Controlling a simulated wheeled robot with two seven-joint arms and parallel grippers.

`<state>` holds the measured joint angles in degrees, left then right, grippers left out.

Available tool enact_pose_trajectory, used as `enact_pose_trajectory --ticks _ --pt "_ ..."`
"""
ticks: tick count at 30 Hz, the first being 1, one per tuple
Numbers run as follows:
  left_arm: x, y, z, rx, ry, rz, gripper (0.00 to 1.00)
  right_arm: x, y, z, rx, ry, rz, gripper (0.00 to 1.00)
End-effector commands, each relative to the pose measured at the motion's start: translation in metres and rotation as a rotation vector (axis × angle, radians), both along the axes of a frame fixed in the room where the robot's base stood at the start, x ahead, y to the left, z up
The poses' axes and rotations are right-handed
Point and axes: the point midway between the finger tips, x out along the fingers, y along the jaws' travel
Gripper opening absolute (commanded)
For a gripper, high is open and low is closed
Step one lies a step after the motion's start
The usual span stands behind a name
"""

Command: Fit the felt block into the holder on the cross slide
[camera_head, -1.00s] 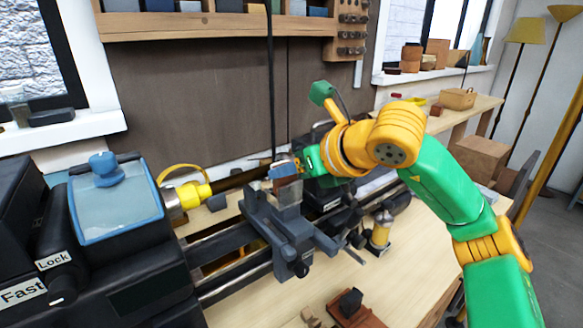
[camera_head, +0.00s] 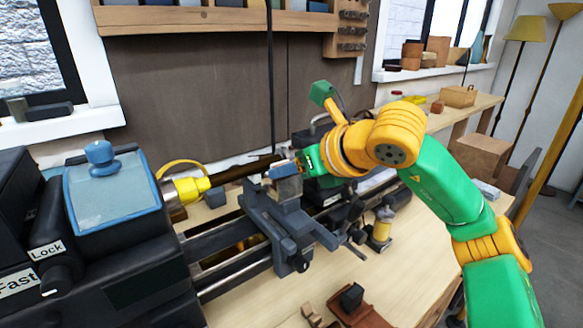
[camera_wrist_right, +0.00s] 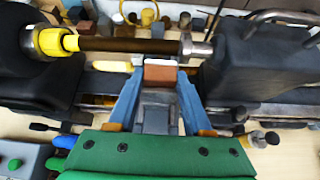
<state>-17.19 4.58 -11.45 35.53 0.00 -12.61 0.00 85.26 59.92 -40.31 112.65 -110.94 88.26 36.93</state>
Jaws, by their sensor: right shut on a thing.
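My right gripper (camera_head: 298,164) reaches in from the right above the lathe's cross slide (camera_head: 272,222). In the right wrist view its two blue fingers (camera_wrist_right: 160,80) are shut on the felt block (camera_wrist_right: 160,73), which shows a reddish-brown face and a pale grey edge. My left gripper is not in view.
A dark brown rod (camera_wrist_right: 120,45) runs along the lathe, close behind the fingers, from the yellow-ringed chuck (camera_head: 187,190). The lathe's headstock (camera_head: 120,255) fills the left. A small yellow bottle (camera_head: 381,228) stands on the bench to the right. The bench front is partly clear.

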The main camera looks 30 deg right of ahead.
Motion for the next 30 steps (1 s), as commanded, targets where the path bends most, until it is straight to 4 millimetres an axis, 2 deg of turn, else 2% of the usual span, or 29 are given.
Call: enact_pose_trajectory --ticks 2,3,6,16,24,30 --pt "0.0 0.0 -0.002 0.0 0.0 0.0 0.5 0.0 0.0 -0.002 0.0 0.001 0.0 0.0" --pt "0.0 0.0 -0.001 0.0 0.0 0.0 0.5 0.0 0.0 -0.002 0.0 0.001 0.0 0.58" --pt "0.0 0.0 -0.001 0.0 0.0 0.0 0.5 0.0 0.0 -0.002 0.0 0.001 0.0 0.85" --pt "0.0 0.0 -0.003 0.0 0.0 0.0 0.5 -0.003 -0.001 0.0 0.0 0.0 0.0 0.85" --pt "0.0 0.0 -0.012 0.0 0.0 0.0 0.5 -0.048 -0.008 0.031 0.001 -0.004 -0.002 0.85" --pt "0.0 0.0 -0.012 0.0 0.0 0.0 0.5 -0.059 -0.01 0.038 0.0 0.002 0.0 0.85"
